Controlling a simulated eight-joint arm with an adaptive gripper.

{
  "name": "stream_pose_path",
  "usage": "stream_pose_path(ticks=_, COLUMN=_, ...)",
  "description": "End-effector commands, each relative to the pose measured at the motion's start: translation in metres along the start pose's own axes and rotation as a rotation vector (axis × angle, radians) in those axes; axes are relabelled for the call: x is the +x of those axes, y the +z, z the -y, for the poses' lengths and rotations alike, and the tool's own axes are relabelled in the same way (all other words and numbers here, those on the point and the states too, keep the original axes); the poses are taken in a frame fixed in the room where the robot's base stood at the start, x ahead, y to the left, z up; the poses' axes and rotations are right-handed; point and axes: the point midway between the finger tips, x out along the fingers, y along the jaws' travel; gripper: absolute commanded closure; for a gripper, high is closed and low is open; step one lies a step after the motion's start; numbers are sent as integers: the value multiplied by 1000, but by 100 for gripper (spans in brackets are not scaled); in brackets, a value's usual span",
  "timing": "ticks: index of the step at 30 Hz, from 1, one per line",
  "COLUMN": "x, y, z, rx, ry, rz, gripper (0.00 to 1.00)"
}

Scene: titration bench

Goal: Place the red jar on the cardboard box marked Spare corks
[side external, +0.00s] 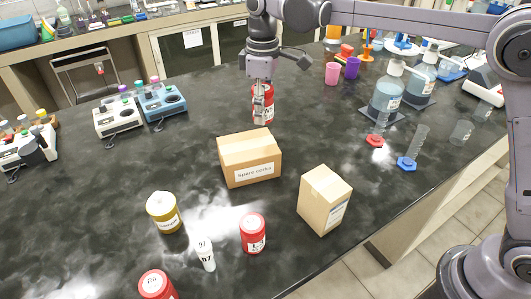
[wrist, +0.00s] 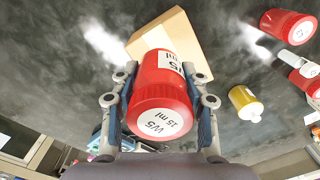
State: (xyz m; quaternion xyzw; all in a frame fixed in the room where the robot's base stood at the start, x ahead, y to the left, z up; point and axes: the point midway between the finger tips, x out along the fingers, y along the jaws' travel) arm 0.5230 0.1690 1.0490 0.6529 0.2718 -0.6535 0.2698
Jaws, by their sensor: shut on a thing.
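My gripper (side external: 262,92) is shut on a red jar (side external: 263,105). In the wrist view the jar (wrist: 160,95) sits between both fingers, its white lid label reading W5, 15 ml. The cardboard box marked Spare corks (side external: 250,157) stands on the dark bench, nearer the side camera than the jar. The jar is behind the box's far edge in that view, not on it; its exact height above the bench is hard to tell. The wrist view shows a cardboard box (wrist: 180,30) beyond the jar, partly hidden by it, with no label visible.
A second cardboard box (side external: 325,199) stands to the right of the marked one. Glassware (side external: 387,95) is at right.

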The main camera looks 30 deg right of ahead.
Motion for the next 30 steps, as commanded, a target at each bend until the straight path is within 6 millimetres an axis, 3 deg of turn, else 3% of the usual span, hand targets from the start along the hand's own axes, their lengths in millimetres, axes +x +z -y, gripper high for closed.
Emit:
stream_pose_path(ticks=4, x=16, y=-22, z=15, rx=-1, ry=0, rz=0, gripper=80)
stream_pose_path(ticks=9, x=24, y=-32, z=23, rx=1, ry=0, rz=0, gripper=80)
stream_pose_path(ticks=21, x=64, y=-33, z=24, rx=2, ry=1, rz=0, gripper=80)
stream_pose_path(ticks=30, x=65, y=-33, z=24, rx=1, ry=1, rz=0, gripper=80)
